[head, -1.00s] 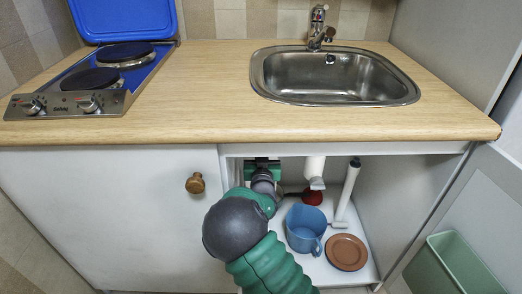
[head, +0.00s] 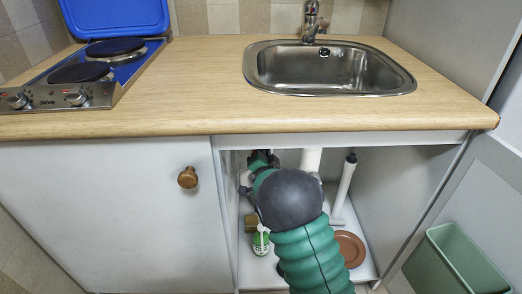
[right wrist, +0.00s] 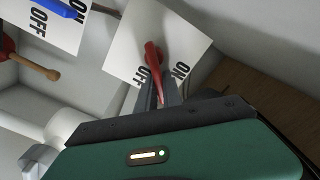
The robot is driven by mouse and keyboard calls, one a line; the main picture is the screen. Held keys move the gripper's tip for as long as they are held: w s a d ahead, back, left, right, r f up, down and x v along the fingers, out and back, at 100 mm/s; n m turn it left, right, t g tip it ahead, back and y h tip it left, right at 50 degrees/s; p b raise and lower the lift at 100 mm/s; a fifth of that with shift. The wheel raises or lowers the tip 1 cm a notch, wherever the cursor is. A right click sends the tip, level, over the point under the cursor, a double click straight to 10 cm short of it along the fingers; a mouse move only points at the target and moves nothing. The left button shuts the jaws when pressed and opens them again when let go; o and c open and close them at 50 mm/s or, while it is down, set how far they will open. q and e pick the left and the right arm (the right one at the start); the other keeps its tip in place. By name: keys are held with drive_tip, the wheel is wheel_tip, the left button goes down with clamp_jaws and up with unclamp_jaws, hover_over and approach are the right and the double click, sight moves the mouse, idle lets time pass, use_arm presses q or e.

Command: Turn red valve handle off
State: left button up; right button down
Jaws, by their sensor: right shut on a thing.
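The red valve handle (right wrist: 154,58) is in the right wrist view, in front of a white plate (right wrist: 188,22) marked OFF and ON. Its lower end points between the two words. My right gripper (right wrist: 158,88) is shut on that lower end. In the head view my right arm reaches into the open cupboard under the sink; the arm and shadow hide the valve there. My left gripper is not in view.
A blue handle (right wrist: 60,9) on another OFF/ON plate is to the left in the wrist view. A wooden rod (right wrist: 35,68) with a red end is below it.

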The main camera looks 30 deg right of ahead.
drive_tip(key=shift+s+d+f+m+b, duration=0.15)
drive_tip(key=shift+f+m+b, duration=0.5)
drive_tip(key=shift+m, duration=0.85)
drive_tip(key=shift+s+d+f+m+b, duration=0.1)
drive_tip(key=shift+d+f+m+b, duration=0.2)
drive_tip(key=shift+m+b, duration=0.9)
drive_tip(key=shift+s+d+f+m+b, duration=0.1)
drive_tip(key=shift+f+m+b, duration=0.4)
drive_tip(key=shift+m, duration=1.3)
drive_tip(key=shift+f, duration=0.1)
drive_tip(key=c, duration=1.5)
unclamp_jaws()
drive_tip(key=p+v, duration=0.6)
drive_tip(key=v, duration=1)
drive_tip(key=shift+s+a, duration=0.3)
drive_tip(key=shift+a, duration=0.05)
